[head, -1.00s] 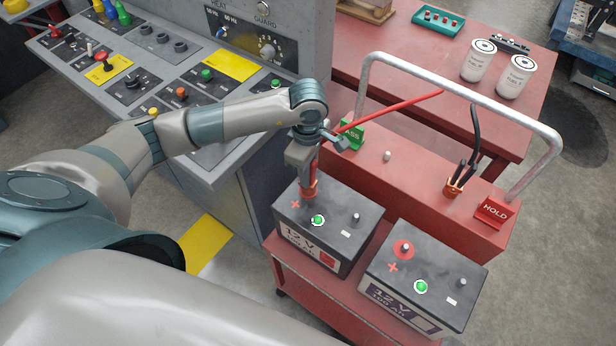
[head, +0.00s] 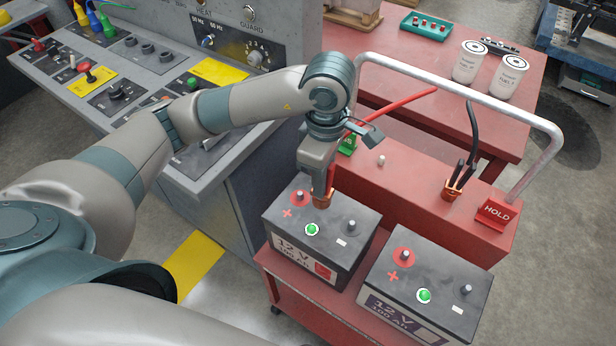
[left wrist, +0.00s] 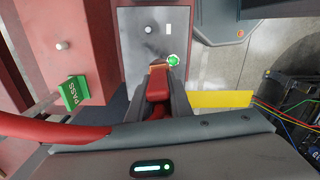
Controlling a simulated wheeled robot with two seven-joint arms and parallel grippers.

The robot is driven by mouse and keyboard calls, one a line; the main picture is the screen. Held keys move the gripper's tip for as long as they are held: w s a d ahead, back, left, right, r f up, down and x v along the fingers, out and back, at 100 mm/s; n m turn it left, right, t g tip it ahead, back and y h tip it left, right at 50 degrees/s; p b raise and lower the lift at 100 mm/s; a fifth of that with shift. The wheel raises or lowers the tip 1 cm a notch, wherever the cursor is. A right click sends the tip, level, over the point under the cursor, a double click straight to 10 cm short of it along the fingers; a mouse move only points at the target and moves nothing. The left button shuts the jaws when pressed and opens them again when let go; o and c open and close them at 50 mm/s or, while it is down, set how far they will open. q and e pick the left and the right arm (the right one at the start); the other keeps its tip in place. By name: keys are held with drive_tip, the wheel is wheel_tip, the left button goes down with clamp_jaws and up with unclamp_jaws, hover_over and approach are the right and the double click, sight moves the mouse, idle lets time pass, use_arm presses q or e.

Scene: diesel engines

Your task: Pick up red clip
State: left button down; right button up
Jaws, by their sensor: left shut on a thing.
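The red clip (left wrist: 158,85) is between the fingers of my left gripper (left wrist: 158,92), which is shut on it. In the head view my left gripper (head: 318,180) points down over the left battery (head: 335,222), with the clip's copper-coloured jaws (head: 323,200) below the fingers. The jaws are beside the battery's red-ringed plus post (head: 299,197), which shows uncovered. I cannot tell how high they are above the battery top. A red cable (head: 400,105) runs from the clip area behind the gripper toward the upper right. My right gripper is not in view.
The right battery (head: 420,270) stands beside the left one on the red cart (head: 300,295). A black clip (head: 458,180) sits by the HOLD tag (head: 495,212); a green PASS tag (left wrist: 75,92) is near the gripper. A metal handle (head: 460,85) arches over the cart; a control console (head: 150,85) stands left.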

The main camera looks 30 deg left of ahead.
sight(328, 199)
use_arm(q)
drive_tip(key=d, duration=0.1)
drive_tip(key=s+d+r, duration=0.1)
drive_tip(key=d+r, duration=0.1)
drive_tip(key=shift+s+r+b, duration=0.1)
drive_tip(key=shift+s+b, duration=0.2)
drive_tip(key=shift+a, duration=0.1)
idle(0.5)
drive_tip(key=shift+w+a+m, duration=0.1)
drive_tip(key=shift+a+m, duration=0.25)
drive_tip(key=shift+m, duration=0.85)
drive_tip(key=m, duration=0.2)
drive_tip(key=a+m, duration=0.1)
drive_tip(key=m, duration=0.1)
drive_tip(key=a+m, duration=0.1)
drive_tip(key=m, duration=0.1)
drive_tip(key=shift+w+a, duration=0.1)
drive_tip(key=shift+w, duration=0.05)
drive_tip(key=m, duration=0.1)
drive_tip(key=a+m, duration=0.1)
drive_tip(key=m, duration=0.3)
drive_tip(key=shift+w+a, duration=0.1)
drive_tip(key=shift+a, duration=0.3)
drive_tip(key=m, duration=0.1)
drive_tip(key=a+m, duration=0.1)
drive_tip(key=m, duration=0.2)
drive_tip(key=shift+a+m, duration=0.25)
drive_tip(key=shift+m, duration=0.05)
